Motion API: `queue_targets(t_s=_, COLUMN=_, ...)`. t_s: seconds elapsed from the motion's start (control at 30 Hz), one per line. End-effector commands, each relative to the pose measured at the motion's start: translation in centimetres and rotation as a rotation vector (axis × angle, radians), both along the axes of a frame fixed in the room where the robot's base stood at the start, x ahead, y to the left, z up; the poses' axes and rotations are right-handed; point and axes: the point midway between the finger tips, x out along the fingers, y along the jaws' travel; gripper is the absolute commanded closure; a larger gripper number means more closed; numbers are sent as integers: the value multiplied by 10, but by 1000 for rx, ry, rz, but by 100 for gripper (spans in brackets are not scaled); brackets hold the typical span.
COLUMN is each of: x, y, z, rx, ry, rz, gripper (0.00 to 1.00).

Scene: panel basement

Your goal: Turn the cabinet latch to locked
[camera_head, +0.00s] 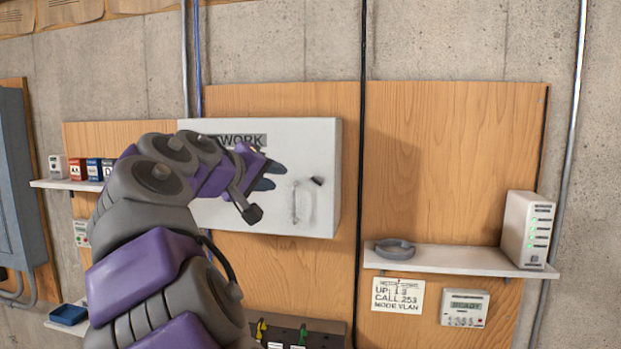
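The white cabinet (325,150) hangs on the wooden wall panel, its door closed as far as I can see. A label ending in "WORK" is at its top, partly hidden by my arm. A small dark latch knob (317,181) sits near the door's right edge. A pale vertical handle (295,203) is just left of it. My gripper (271,176) is in front of the door, left of the handle and knob, apart from both. Its two dark fingertips are parted with nothing between them. My arm covers the left part of the cabinet.
A black cable (362,120) runs down just right of the cabinet. A right shelf (450,257) holds a grey ring (394,249) and a white box with green lights (528,230). A left shelf (65,184) holds small boxes. A dark panel (306,331) is below.

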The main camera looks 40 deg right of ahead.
Motion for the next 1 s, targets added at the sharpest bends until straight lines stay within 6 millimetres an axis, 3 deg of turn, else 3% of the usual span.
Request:
queue_targets(t_s=0.7, x=49, y=-119, z=-32, rx=3, ry=4, rz=0, gripper=68)
queue_targets(t_s=1.0, x=60, y=-148, z=-37, rx=0, ry=-1, rz=1, gripper=68)
